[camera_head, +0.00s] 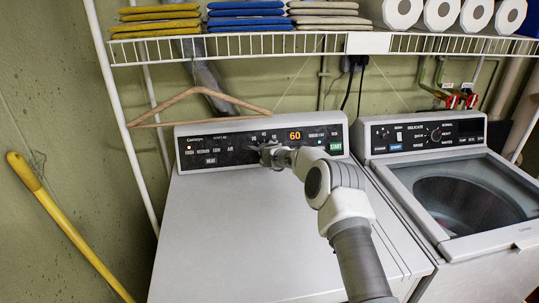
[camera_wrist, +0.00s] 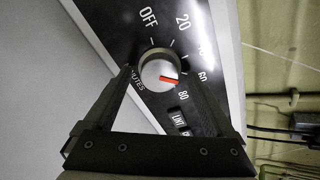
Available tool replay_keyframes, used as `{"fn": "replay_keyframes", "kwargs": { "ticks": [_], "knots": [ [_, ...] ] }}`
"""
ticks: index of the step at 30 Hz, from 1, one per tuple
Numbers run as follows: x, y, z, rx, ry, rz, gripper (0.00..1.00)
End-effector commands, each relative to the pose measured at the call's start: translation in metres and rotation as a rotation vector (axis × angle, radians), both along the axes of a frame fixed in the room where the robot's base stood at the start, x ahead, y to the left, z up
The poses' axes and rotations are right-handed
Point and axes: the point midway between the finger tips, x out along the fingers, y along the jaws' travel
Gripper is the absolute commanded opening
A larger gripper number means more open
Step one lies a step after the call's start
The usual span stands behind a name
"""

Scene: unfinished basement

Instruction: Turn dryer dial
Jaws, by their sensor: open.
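The dryer (camera_head: 265,215) is the white machine on the left, with a black control panel (camera_head: 222,149) along its back. In the wrist view the dryer dial (camera_wrist: 158,68) is a round grey knob with a red pointer mark, ringed by OFF, 20, 60, 80 and MINUTES. The red mark points between 60 and 80. My gripper (camera_head: 264,155) is at the panel and hides the dial in the head view. In the wrist view my gripper (camera_wrist: 160,76) is open, with one finger on each side of the dial. I cannot tell if the fingers touch it.
An open-topped washer (camera_head: 440,168) stands right of the dryer. A wire shelf (camera_head: 240,47) with folded cloths and white rolls hangs above. A wooden hanger (camera_head: 165,104) hangs left of the panel. A yellow pole (camera_head: 65,225) leans at the left. The dryer top is clear.

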Motion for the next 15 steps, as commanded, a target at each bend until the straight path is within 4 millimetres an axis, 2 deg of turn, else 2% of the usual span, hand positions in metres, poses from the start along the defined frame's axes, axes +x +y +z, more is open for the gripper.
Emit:
{"fn": "replay_keyframes", "kwargs": {
  "ticks": [8,15],
  "knots": [
    [-0.021,-0.004,0.008,-0.002,-0.003,0.002,0.90],
    [-0.047,-0.007,0.023,-0.001,-0.004,0.001,0.90]
  ]
}}
